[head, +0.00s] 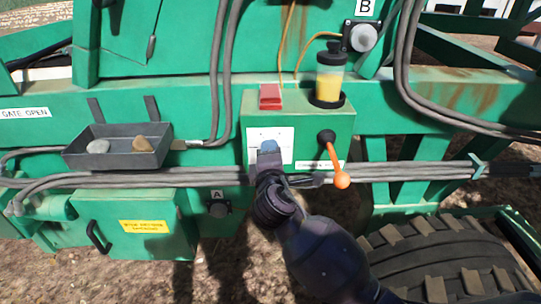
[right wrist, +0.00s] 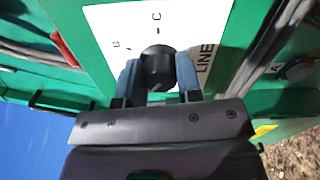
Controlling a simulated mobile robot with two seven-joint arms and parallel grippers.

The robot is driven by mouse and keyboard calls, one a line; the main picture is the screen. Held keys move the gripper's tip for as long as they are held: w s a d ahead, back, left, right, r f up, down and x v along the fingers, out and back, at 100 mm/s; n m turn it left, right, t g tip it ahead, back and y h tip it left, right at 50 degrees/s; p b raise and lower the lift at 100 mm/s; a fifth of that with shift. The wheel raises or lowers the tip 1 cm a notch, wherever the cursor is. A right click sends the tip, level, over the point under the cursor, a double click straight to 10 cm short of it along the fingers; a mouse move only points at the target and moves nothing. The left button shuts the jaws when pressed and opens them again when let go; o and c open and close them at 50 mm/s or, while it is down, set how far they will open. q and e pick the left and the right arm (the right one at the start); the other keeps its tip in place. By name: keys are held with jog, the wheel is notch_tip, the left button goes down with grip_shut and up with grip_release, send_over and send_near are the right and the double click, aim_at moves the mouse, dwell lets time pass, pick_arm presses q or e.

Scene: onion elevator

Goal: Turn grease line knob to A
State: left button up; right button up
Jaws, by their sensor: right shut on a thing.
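The grease line knob (right wrist: 157,62) is black and round, on a white label plate (right wrist: 108,22) on the green machine. In the right wrist view the plate shows a C beyond the knob, a small mark to its left that may be a B, and the word LINE at the right. My right gripper (right wrist: 157,76) has its two blue-grey fingers shut on the knob's sides. In the head view my right gripper (head: 268,148) covers the knob in front of the plate (head: 284,137). I cannot tell which letter the knob points at. My left gripper is not in view.
Above are a red block (head: 270,97) and a yellow-filled reservoir (head: 329,78). Grey hoses (head: 400,172) run across. Fittings marked A (head: 218,209) and B (head: 362,37) and a stone tray (head: 117,158) are nearby.

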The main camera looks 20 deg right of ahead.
jog(key=shift+f+m+b, duration=0.1)
jog(key=shift+m+b, duration=0.4)
jog(key=shift+m, duration=1.7)
jog(key=o, duration=0.9)
jog(key=shift+o, duration=0.2)
jog(key=v, duration=1)
jog(key=shift+s+b, duration=0.4)
